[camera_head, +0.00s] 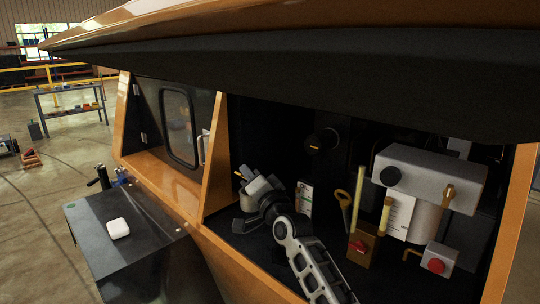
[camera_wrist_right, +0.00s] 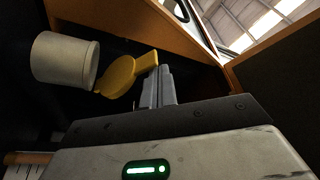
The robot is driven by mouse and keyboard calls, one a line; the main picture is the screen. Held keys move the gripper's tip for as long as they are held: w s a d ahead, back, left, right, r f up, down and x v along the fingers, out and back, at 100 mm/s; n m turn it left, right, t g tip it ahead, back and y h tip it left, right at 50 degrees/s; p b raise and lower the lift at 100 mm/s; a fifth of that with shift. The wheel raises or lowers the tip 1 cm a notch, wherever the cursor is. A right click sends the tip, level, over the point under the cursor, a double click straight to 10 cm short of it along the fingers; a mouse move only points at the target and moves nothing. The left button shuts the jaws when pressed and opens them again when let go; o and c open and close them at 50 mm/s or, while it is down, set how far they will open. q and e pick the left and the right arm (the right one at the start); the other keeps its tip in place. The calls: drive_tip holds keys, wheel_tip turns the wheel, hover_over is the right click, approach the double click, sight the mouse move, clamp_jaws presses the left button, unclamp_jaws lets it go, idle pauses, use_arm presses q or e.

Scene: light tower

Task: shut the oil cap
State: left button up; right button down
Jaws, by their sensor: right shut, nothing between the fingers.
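The oil cap is a yellow round lid with a flat tab (camera_wrist_right: 121,74) in the right wrist view. It stands tilted open at the side of a pale cylindrical filler neck (camera_wrist_right: 64,60). My right gripper (camera_wrist_right: 164,72) is shut and empty, its fingertips close beside the tab; I cannot tell whether they touch it. In the head view my right gripper (camera_head: 254,184) reaches into the left part of the engine bay, and only a small yellow bit of the cap (camera_head: 239,174) shows past it. My left gripper is not in view.
The orange frame post (camera_head: 216,160) stands close left of my right gripper. To the right are a yellow ring-handled dipstick (camera_head: 343,196), a grey box (camera_head: 430,175) and a red knob (camera_head: 436,266). The dark raised hood (camera_head: 300,85) overhangs the bay. A dark cabinet (camera_head: 150,240) stands outside.

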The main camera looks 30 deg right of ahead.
use_arm(q)
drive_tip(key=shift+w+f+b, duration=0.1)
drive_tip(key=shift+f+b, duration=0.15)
drive_tip(key=shift+b, duration=0.6)
use_arm(e)
drive_tip(key=shift+n, duration=0.9)
drive_tip(key=f, duration=0.1)
drive_tip(key=a+f, duration=0.2)
drive_tip(key=f, duration=0.1)
drive_tip(key=shift+s+a, duration=0.2)
drive_tip(key=shift+s, duration=0.2)
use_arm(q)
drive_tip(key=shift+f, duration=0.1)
use_arm(e)
drive_tip(key=shift+s, duration=0.1)
